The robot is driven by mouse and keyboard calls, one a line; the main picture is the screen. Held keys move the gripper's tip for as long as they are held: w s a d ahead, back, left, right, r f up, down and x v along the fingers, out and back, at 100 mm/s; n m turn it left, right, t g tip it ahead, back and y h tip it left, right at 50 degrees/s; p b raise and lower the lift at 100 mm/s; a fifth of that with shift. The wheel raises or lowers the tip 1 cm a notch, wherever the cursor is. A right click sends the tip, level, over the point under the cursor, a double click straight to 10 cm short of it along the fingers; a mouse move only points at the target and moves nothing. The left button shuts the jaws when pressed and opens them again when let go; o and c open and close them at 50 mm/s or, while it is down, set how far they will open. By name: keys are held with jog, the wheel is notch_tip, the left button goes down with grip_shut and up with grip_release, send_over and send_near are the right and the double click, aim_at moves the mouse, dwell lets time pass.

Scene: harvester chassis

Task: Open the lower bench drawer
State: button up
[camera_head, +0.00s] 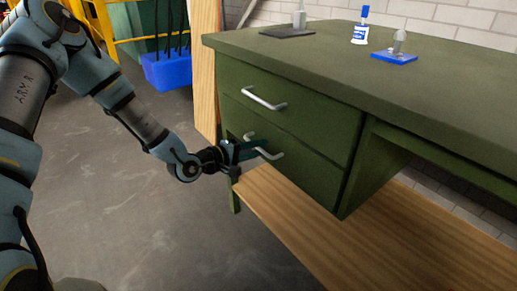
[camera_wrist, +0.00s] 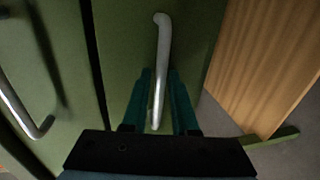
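The green bench (camera_head: 420,75) has two drawers, one above the other, on its left side. The lower drawer (camera_head: 310,168) looks closed, its front in line with the upper one. Its silver bar handle (camera_head: 270,154) shows in the wrist view (camera_wrist: 162,60) between the two teal fingers of my gripper (camera_wrist: 160,85). The fingers are apart, one on each side of the handle, with a small gap visible. In the head view my gripper (camera_head: 250,147) is at the left part of that handle and hides some of it.
The upper drawer (camera_head: 290,110) has its own silver handle (camera_head: 263,98), also in the wrist view (camera_wrist: 25,112). A wooden shelf board (camera_head: 330,240) lies below the drawers. A blue bin (camera_head: 167,70) stands behind. Bare floor (camera_head: 150,225) lies in front.

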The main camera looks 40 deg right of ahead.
jog(key=shift+d, duration=0.15)
jog(key=shift+c, duration=0.2)
grip_shut()
jog(key=shift+f, duration=0.1)
dwell(1.1)
